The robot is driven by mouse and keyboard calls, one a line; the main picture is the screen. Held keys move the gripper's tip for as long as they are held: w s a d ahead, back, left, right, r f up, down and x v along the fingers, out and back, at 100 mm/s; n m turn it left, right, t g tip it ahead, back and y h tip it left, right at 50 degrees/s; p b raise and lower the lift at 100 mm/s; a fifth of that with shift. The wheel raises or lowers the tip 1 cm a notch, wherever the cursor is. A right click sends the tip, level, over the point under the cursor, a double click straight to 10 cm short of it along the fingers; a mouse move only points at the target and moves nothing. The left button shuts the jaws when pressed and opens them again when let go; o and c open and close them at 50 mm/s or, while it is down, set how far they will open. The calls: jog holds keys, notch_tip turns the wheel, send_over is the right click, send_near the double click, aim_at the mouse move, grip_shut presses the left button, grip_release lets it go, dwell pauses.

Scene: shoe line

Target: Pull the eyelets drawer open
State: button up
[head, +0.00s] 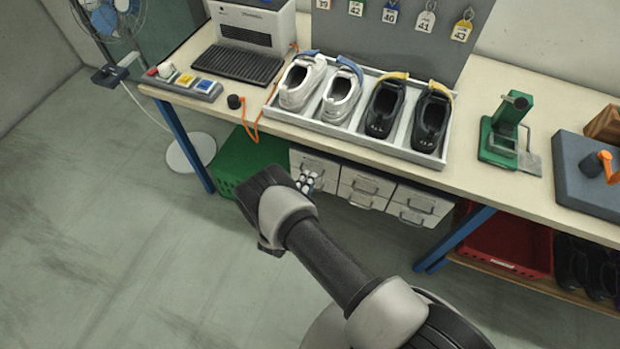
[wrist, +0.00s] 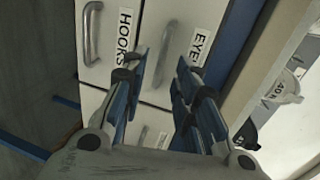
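The eyelets drawer (wrist: 180,25) is a white drawer front with a grey bar handle (wrist: 165,50) and a label partly hidden by a finger, so only "EYE" reads. It looks shut, level with the fronts around it. My gripper (wrist: 160,64) is open, with its two blue-and-dark fingers on either side of the handle in the picture; I cannot tell whether they touch it. In the head view my gripper (head: 308,183) is at the left part of the white drawer unit (head: 365,186) under the bench and covers part of it.
The HOOKS drawer (wrist: 106,45) is beside the eyelets drawer in the wrist view. A green crate (head: 245,165) stands left of the unit and a blue bench leg (head: 455,238) right of it. A tray of shoes (head: 425,157) sits on the bench above. The floor in front is clear.

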jog(key=shift+x, duration=1.45)
jog(key=shift+c, duration=0.2)
grip_shut()
